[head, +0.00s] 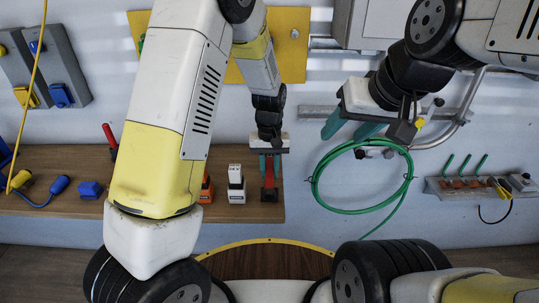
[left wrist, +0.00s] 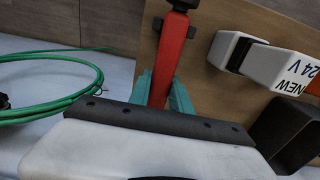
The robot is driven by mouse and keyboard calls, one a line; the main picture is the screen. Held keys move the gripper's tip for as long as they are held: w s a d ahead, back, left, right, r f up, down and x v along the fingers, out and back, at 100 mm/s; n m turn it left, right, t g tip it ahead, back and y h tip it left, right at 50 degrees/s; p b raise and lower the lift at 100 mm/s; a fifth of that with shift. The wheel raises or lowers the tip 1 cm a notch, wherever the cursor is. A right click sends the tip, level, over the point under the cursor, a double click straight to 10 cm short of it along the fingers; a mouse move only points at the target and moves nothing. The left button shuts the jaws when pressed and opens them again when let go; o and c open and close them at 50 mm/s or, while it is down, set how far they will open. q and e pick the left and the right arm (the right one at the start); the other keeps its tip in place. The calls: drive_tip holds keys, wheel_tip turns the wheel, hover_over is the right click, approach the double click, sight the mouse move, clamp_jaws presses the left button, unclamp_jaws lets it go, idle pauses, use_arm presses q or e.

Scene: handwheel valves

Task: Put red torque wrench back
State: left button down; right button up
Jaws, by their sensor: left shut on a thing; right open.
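The red torque wrench (left wrist: 172,58) is between the teal fingers of my left gripper (left wrist: 165,95), which is shut on it. A black part shows at the wrench's far end, over the wooden shelf. In the head view the wrench (head: 269,176) shows as a short red piece below my left gripper (head: 267,163), near the shelf's right end. I cannot tell whether it touches the shelf.
The wooden shelf (head: 255,213) holds a white battery block (head: 236,186), also in the left wrist view (left wrist: 285,68), an orange block (head: 206,190) and a blue block (head: 90,190). A red handle (head: 109,136) stands at left. A green hose (head: 316,185) hangs on the right.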

use_arm(q)
drive_tip(key=shift+f, duration=0.7)
drive_tip(key=c, duration=1.1)
unclamp_jaws()
drive_tip(key=o, duration=0.5)
drive_tip(key=shift+r, duration=0.1)
drive_tip(key=shift+r, duration=2.95)
